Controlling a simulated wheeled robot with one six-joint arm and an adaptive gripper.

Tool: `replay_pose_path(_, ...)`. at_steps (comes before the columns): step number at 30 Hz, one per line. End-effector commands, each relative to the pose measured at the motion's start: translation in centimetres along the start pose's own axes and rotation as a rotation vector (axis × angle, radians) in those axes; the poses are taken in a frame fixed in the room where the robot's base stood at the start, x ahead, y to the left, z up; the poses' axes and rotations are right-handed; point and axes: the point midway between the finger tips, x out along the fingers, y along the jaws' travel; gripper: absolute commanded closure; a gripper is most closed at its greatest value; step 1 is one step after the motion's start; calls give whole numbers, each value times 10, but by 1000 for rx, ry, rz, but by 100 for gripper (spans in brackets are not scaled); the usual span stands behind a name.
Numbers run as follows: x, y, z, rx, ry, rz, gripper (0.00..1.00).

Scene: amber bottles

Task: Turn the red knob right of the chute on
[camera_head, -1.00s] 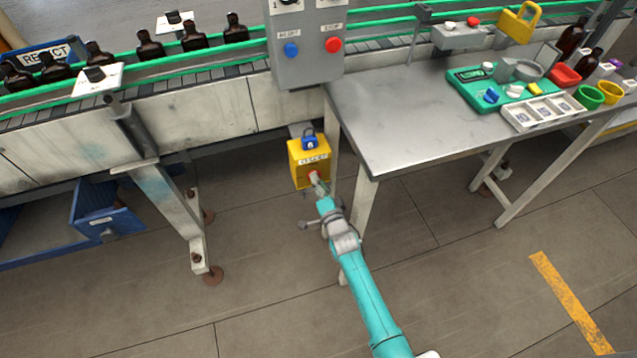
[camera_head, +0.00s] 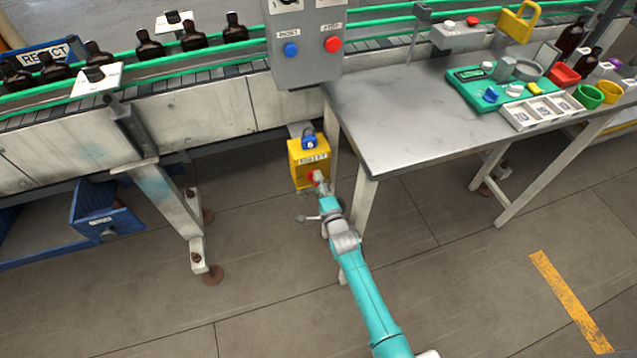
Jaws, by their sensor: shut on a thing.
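A yellow box (camera_head: 302,157) hangs under the conveyor's grey control panel, by the table's left leg. It has a white label, a blue padlock-like part (camera_head: 309,141) on top and a red knob (camera_head: 311,175) low on its front. My gripper (camera_head: 318,178) is at the red knob, shut on it. The fingers hide part of the knob, and its exact turn angle is too small to read. My teal arm reaches up to it from the lower right.
The grey panel (camera_head: 306,62) with blue and red buttons is above. The metal table (camera_head: 400,120) and its leg (camera_head: 361,210) stand close right of my arm. A blue bin (camera_head: 105,222) is at the left.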

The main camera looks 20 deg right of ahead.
Motion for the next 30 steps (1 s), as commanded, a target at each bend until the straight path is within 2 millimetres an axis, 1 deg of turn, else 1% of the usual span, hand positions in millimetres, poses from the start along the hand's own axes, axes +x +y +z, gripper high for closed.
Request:
replay_pose_path(7,0,0,-2,2,3,0,83)
replay_pose_path(8,0,0,-2,2,3,1,41)
replay_pose_path(9,0,0,-2,2,3,1,31)
replay_pose_path(10,0,0,-2,2,3,1,23)
replay_pose_path(19,0,0,-1,0,1,1,23)
replay_pose_path(22,-4,0,0,0,1,1,23)
replay_pose_path(26,-17,2,0,-1,1,2,23)
replay_pose_path(30,-41,2,-1,-1,1,4,23)
